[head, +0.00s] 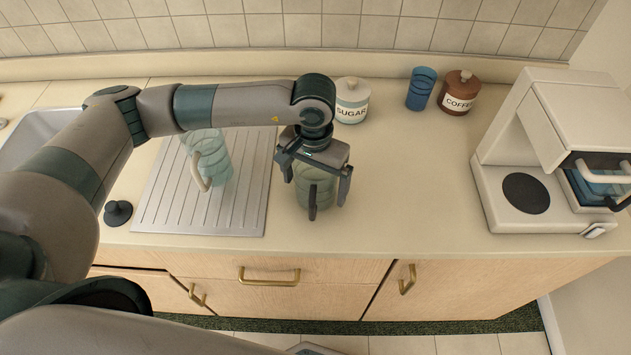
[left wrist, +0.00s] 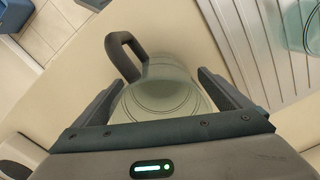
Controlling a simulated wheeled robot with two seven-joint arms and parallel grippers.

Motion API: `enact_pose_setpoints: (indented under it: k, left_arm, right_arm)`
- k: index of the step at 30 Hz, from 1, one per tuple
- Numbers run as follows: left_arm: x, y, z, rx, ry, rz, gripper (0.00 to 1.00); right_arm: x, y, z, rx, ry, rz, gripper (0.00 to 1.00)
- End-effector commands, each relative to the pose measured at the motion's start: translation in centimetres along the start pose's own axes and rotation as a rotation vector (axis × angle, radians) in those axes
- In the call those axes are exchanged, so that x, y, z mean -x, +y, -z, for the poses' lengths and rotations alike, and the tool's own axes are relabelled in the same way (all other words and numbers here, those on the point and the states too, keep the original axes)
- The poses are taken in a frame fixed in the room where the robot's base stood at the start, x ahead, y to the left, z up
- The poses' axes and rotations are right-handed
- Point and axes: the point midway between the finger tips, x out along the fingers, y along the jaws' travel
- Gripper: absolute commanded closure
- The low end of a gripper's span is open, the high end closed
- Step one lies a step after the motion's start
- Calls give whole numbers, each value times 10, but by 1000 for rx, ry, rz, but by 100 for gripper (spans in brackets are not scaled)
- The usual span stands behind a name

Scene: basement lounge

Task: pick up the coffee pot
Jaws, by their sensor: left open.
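The coffee pot (head: 325,192), a clear glass vessel with a dark handle, stands on the counter just right of the drainboard. In the left wrist view the pot (left wrist: 165,92) sits between the fingers, its handle (left wrist: 120,52) pointing to the upper left. My left gripper (head: 315,185) is over the pot from above, with its jaws open and one finger on each side. In the left wrist view the gripper (left wrist: 172,85) looks close around the glass; whether a finger touches it cannot be told. My right gripper is not in view.
A glass pitcher (head: 208,158) with a beige handle stands on the drainboard (head: 165,205). Behind are a sugar jar (head: 351,100), a blue cup (head: 421,90) and a coffee jar (head: 459,93). A white coffee machine (head: 545,130) stands at the right. The counter before it is clear.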

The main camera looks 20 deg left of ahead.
Motion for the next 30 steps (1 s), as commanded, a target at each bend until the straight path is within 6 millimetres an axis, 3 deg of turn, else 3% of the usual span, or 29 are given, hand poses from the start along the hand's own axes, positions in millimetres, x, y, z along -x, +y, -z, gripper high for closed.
enact_pose_setpoints:
  k: [4, 10, 23, 30]
  left_arm:
    - [0, 0, 0, 0, 0, 0, 6]
    - [0, 0, 0, 0, 0, 0, 52]
    - [5, 0, 1, 1, 2, -1, 52]
    - [28, 0, 2, 0, 5, 0, 52]
  right_arm:
    - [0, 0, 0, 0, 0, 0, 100]
    - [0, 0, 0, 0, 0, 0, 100]
    - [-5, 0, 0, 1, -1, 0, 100]
    - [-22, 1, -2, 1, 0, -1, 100]
